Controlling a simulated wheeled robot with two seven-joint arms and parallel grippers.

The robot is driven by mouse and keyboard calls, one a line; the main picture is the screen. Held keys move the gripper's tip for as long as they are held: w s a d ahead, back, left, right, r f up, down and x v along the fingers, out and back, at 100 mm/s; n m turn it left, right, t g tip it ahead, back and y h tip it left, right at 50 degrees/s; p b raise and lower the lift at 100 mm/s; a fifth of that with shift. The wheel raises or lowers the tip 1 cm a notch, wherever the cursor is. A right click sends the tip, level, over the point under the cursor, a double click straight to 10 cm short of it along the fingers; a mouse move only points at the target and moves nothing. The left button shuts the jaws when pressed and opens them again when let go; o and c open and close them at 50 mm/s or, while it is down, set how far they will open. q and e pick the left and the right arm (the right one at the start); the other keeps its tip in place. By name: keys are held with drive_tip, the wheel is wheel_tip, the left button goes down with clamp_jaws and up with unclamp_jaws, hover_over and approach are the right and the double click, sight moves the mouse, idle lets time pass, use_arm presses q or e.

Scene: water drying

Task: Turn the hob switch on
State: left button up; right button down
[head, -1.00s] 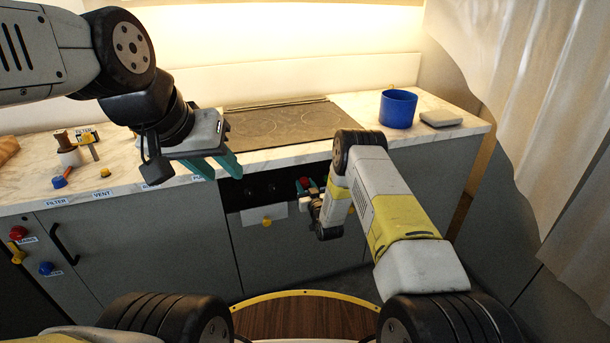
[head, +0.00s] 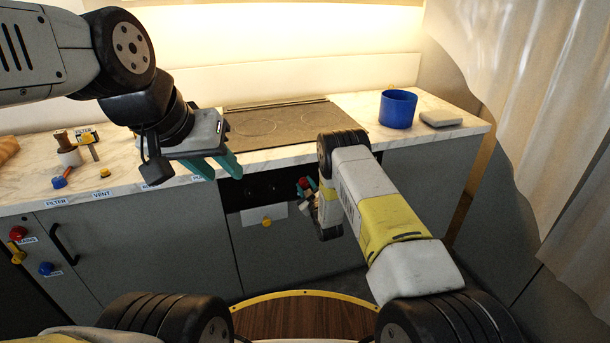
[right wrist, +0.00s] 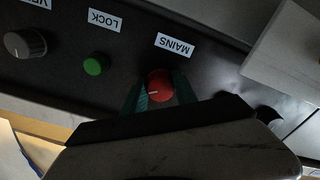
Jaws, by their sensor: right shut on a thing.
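The control panel under the hob (head: 283,121) carries a red knob (right wrist: 160,86) labelled MAINS, seen upside down in the right wrist view. It has a small white mark pointing left. My right gripper (right wrist: 160,93) is shut on this red knob, with a teal finger on either side. In the head view my right gripper (head: 305,190) is small and partly hidden by its own wrist, at the panel front. My left gripper (head: 215,166) is open and empty above the counter's front edge, left of the hob.
A green knob (right wrist: 96,65) labelled LOCK and a grey knob (right wrist: 25,43) sit left of the red one in the wrist view. A blue pot (head: 398,109) and a grey slab (head: 441,117) stand on the counter's right. Small coloured parts lie on its left (head: 104,173).

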drive_tip(key=n, duration=1.1)
drive_tip(key=shift+n, duration=0.3)
idle(0.4)
drive_tip(key=c, duration=1)
unclamp_jaws()
drive_tip(key=v, duration=0.7)
drive_tip(key=shift+s+d, duration=0.15)
drive_tip(key=shift+s, duration=0.2)
drive_tip(key=shift+r, duration=0.1)
